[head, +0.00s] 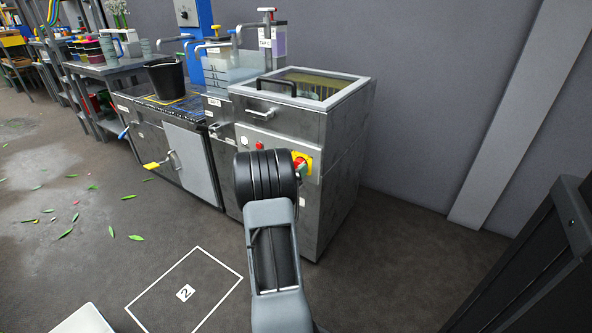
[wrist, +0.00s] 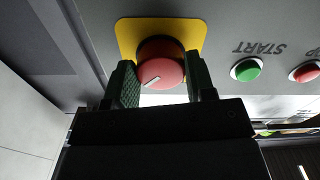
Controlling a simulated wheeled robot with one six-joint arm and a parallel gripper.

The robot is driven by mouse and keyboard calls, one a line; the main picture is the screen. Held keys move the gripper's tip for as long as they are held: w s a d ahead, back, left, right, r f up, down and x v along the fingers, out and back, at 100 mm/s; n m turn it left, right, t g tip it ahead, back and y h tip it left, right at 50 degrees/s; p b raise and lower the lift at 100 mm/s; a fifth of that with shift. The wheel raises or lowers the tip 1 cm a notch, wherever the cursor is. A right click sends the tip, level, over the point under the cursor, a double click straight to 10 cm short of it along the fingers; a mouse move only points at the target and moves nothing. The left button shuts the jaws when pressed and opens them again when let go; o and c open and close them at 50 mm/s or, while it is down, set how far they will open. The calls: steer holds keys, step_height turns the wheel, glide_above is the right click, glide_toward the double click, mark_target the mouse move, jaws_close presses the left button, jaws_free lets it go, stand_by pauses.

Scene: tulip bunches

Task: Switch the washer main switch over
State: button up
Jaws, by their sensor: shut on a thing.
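The washer main switch is a red rotary knob with a white pointer line on a yellow plate. In the wrist view the red knob (wrist: 161,66) sits between the two green padded fingers of my gripper (wrist: 160,85), which is shut on it. The pointer line is slanted. In the head view the main switch (head: 302,162) shows at the right of the washer's front panel, partly hidden by my arm. The washer (head: 340,150) is a grey metal cabinet with a glass-topped lid.
A green START button (wrist: 246,69) and a red button (wrist: 305,72) are beside the switch. A bench with a black bucket (head: 166,78) stands left of the washer. A marked floor square (head: 186,292) lies in front, and leaves are scattered on the floor at left.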

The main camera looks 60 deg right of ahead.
steer(key=c, duration=0.3)
steer(key=shift+r+p, duration=0.1)
steer(key=shift+p, duration=0.2)
steer(key=n+p, duration=0.2)
steer(key=p, duration=0.1)
steer(key=shift+r+n+p, duration=0.2)
steer(key=shift+n+p, duration=0.15)
steer(key=shift+n, duration=0.05)
steer(key=shift+s+n+p, duration=0.15)
steer(key=shift+n+p, duration=5.8)
steer(key=shift+n, duration=1.55)
steer(key=shift+f, duration=0.1)
